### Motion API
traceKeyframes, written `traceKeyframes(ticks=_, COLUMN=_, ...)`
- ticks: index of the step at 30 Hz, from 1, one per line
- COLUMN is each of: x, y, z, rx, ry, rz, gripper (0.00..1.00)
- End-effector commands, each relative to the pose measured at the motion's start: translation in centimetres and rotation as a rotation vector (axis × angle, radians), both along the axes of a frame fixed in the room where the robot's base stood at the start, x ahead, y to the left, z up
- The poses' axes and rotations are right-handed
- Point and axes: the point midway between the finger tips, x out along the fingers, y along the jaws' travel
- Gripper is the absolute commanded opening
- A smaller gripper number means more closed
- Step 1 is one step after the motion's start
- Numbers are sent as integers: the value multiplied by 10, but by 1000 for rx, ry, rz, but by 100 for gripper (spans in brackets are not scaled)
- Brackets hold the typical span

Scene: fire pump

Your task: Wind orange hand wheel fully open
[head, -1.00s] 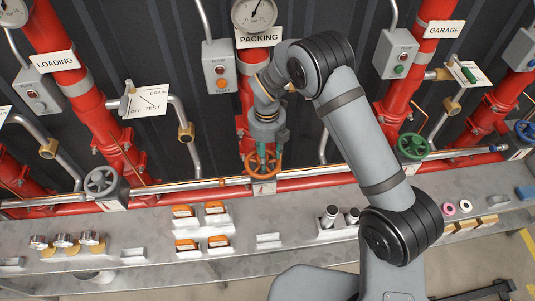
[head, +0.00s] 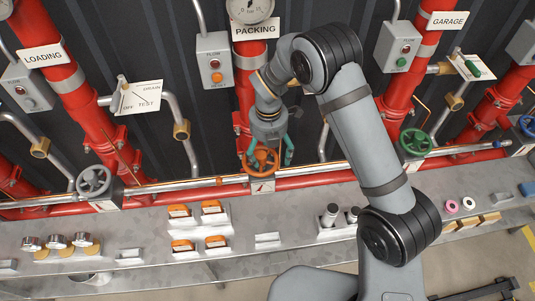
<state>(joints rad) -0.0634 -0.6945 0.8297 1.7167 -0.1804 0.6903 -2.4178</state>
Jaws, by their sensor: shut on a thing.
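The orange hand wheel (head: 262,163) sits on the front pipe below the PACKING sign, above a small white plate with a dark pointer (head: 263,187). My gripper (head: 266,152) comes down on it from above and behind. Its teal fingers stand at the left and right sides of the wheel and are shut on it. The gripper body and the fingers hide the upper part of the wheel and its exact contact points.
A grey hand wheel (head: 93,181) is at the left and a green one (head: 415,142) at the right. A grey shelf (head: 330,262) in front carries orange-topped blocks (head: 183,245) and dark cylinders (head: 330,215). Red pipes (head: 75,95) rise behind.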

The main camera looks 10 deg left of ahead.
Motion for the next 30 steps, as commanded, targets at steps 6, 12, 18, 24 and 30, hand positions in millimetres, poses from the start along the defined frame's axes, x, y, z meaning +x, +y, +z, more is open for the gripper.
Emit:
traceKeyframes(ticks=6, x=-5, y=-3, z=-4, rx=-6, ry=6, rz=-145, gripper=68)
traceKeyframes(ticks=12, x=-12, y=-2, z=-7, rx=-3, ry=4, rz=-434, gripper=66)
traceKeyframes(ticks=18, x=-20, y=-2, z=-5, rx=-1, ry=4, rz=-736, gripper=65)
traceKeyframes(ticks=24, x=-22, y=-1, z=-3, rx=-2, ry=5, rz=-862, gripper=65)
traceKeyframes(ticks=30, x=-28, y=5, z=-7, rx=0, ry=4, rz=-1178, gripper=64)
